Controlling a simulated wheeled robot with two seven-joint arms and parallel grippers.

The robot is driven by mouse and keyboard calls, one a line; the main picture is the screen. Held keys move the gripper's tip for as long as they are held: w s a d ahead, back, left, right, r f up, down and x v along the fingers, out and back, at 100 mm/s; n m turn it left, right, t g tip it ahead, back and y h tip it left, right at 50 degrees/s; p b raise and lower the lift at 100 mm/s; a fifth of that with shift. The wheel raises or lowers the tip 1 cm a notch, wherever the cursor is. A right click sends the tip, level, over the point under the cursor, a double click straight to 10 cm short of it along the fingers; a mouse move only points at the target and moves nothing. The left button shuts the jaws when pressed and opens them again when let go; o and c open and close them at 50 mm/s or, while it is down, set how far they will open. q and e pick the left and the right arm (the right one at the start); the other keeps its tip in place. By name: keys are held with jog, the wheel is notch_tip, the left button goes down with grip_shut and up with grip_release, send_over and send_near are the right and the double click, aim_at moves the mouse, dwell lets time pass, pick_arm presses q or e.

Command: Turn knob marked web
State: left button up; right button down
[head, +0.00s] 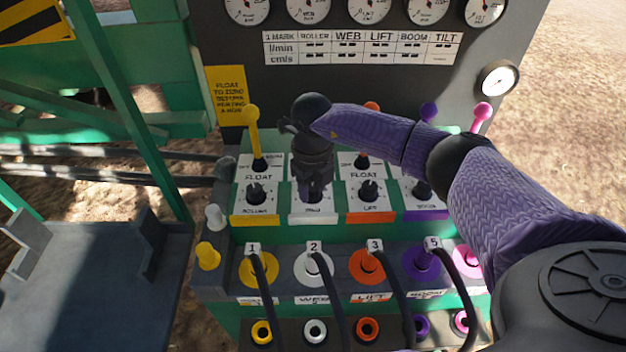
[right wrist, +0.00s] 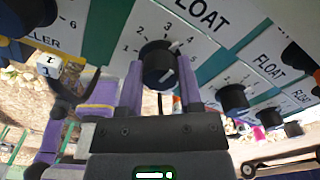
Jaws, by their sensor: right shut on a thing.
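The web knob (right wrist: 157,72) is black and round with a white mark, set on a white plate with a printed number scale. In the right wrist view it sits between the two purple fingers of my right gripper (right wrist: 160,68), which is shut on it. In the head view my right gripper (head: 314,192) points down at the second plate from the left, and it hides the knob. The plate's label (head: 314,210) is partly covered and hard to read there. My left gripper is in neither view.
The roller knob (head: 257,193) is to the left, the lift knob (head: 368,191) to the right. Coloured levers, such as the yellow one (head: 253,135), rise behind the plates. Numbered hose plugs (head: 314,266) line the front. Gauges (head: 368,8) are above.

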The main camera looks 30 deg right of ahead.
jog(key=shift+r+m+p, duration=0.15)
jog(key=shift+m+p, duration=0.4)
jog(key=shift+m, duration=0.65)
jog(key=shift+w, duration=0.1)
jog(key=shift+c, duration=1.3)
grip_release()
